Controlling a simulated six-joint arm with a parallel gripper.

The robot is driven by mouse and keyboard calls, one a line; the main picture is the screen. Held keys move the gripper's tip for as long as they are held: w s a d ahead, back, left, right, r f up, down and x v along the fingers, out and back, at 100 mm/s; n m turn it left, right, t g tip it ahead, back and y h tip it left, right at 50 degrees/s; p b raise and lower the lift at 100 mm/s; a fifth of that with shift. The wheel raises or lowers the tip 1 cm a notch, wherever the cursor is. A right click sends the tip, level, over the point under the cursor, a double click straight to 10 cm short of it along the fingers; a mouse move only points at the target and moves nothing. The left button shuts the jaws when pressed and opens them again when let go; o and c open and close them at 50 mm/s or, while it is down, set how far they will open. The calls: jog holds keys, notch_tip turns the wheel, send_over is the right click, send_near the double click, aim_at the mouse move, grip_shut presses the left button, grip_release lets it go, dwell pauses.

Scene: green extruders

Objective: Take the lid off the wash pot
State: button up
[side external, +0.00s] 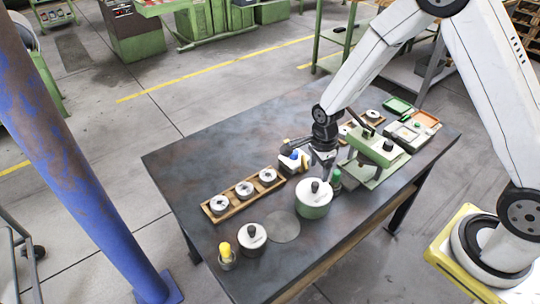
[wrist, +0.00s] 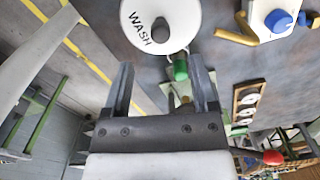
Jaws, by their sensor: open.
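The wash pot (side external: 313,211) is a green pot on the dark table. Its white lid (side external: 309,190) is on it, with a black knob (side external: 315,186) on top. In the wrist view the lid (wrist: 183,20) reads "WASH" and sits at the top edge, its knob (wrist: 160,27) beyond my fingertips. My gripper (side external: 327,174) is open and empty, close above and behind the pot in the side view.
A green machine (side external: 379,151) stands right. A flat grey disc (side external: 283,228) and smaller lidded pot (side external: 252,239) lie nearer the front.

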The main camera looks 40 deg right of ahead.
aim_at(316, 183)
jog(key=shift+f, duration=1)
jog(key=shift+f, duration=0.1)
jog(key=shift+a+f, duration=0.1)
jog(key=shift+f, duration=2.4)
grip_shut()
